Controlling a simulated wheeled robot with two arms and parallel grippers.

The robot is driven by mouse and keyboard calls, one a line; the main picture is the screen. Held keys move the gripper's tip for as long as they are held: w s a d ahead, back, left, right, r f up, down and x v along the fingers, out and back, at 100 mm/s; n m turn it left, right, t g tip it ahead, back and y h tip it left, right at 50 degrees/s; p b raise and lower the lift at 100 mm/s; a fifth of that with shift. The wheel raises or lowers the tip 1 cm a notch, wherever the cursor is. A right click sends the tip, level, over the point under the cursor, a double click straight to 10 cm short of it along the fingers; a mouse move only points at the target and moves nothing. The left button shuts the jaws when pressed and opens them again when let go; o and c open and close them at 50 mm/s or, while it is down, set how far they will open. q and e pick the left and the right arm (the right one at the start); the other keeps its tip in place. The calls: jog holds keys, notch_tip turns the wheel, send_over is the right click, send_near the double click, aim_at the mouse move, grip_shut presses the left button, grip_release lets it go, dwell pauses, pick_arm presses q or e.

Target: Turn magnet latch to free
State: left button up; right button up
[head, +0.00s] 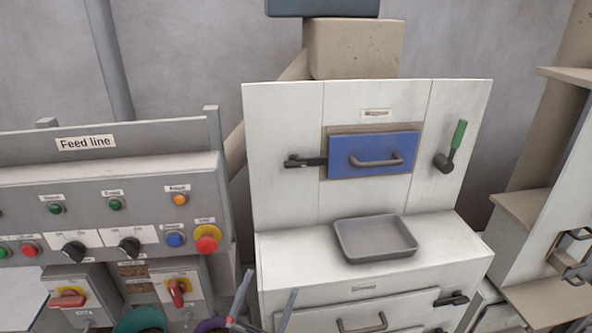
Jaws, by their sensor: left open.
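The blue magnet drawer (345,165), with a grey bar handle (376,159), sits in the white cabinet's back panel. The black latch (305,161) lies level at its left side, its right end reaching the drawer's left edge. The small label (376,114) above is too small to read. My left gripper (270,284) shows at the bottom edge, its two fingers apart and nothing seen between them. It is low and left of the latch in the picture, well apart from it. My right gripper is not in view.
A grey tray (342,246) stands on the cabinet's ledge below the drawer. A green-handled lever (459,134) is right of the drawer. A lower drawer (340,318) has its own black latch (451,300). The Feed line panel (100,215) with buttons and knobs stands left.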

pick_arm(q)
jog(key=w+d+g+y+b, duration=0.1)
jog(key=w+d+g+y, duration=0.25)
jog(key=w+d, duration=0.7)
jog(key=n+g+y+b, duration=0.2)
jog(key=n+y, duration=1.1)
jog(key=y, duration=0.3)
send_near(296, 166)
jog(key=w+p, duration=0.1)
jog(key=w, duration=0.1)
jog(key=w+p, duration=0.2)
jog(key=w, duration=0.1)
jog(key=w+a+p, duration=0.1)
jog(key=w, duration=0.2)
jog(key=shift+a+r+p, duration=0.1)
jog(key=shift+p, duration=0.25)
jog(key=shift+w, duration=0.65)
